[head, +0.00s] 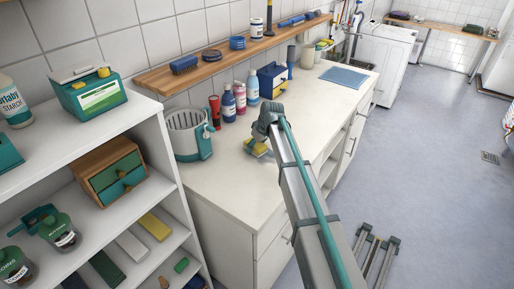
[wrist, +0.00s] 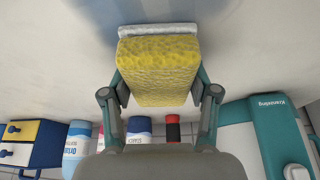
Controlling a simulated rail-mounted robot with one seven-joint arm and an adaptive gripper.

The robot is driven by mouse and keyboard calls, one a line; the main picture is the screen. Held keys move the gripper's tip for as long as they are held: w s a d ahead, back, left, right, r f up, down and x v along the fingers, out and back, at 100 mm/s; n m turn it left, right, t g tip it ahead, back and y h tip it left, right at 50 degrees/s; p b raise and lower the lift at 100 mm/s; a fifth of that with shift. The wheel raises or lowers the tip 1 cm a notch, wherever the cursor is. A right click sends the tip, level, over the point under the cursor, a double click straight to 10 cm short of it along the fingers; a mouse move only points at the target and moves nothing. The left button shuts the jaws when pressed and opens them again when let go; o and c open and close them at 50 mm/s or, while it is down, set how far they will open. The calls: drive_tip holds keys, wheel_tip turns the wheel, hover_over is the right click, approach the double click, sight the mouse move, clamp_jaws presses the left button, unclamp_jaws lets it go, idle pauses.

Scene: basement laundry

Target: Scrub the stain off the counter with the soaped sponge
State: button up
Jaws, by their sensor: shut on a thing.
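The yellow sponge (head: 256,149) is low over the counter (head: 232,190), beside the bucket. I cannot tell whether it touches the surface. In the wrist view the sponge (wrist: 157,75) sits between the two fingers of my gripper (wrist: 157,90), which is shut on its sides. A whitish layer covers the sponge's far edge; I cannot tell whether it is soap or a pad. No stain shows clearly on the counter; my arm and the sponge hide part of it. A bluish-grey patch beyond the sponge in the wrist view could be shadow.
A grey and teal bucket (head: 188,138) stands left of the sponge. A red flashlight (head: 214,112), several bottles (head: 240,98) and a blue-and-yellow drawer box (head: 272,80) line the wall. A blue mat (head: 344,76) lies farther along. The counter's front half is clear.

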drive_tip(key=shift+s+d, duration=0.35)
drive_tip(key=shift+d, duration=0.25)
drive_tip(key=shift+s+d, duration=0.3)
drive_tip(key=shift+d, duration=0.25)
drive_tip(key=shift+s+d+f, duration=0.1)
drive_tip(key=shift+s+d, duration=0.7)
drive_tip(key=shift+d, duration=0.6)
drive_tip(key=shift+s+d+r, duration=0.1)
drive_tip(key=shift+s+d, duration=0.75)
drive_tip(key=shift+d, duration=0.5)
drive_tip(key=shift+s+d+f, duration=0.1)
drive_tip(key=shift+s+d, duration=0.7)
drive_tip(key=shift+d, duration=0.6)
wheel_tip(320, 180, up, 3)
drive_tip(key=shift+w+f+p, duration=0.15)
drive_tip(key=shift+p, duration=0.5)
drive_tip(key=shift+r+p, duration=1.35)
drive_tip(key=shift+r, duration=1.4)
drive_tip(key=shift+a, duration=0.15)
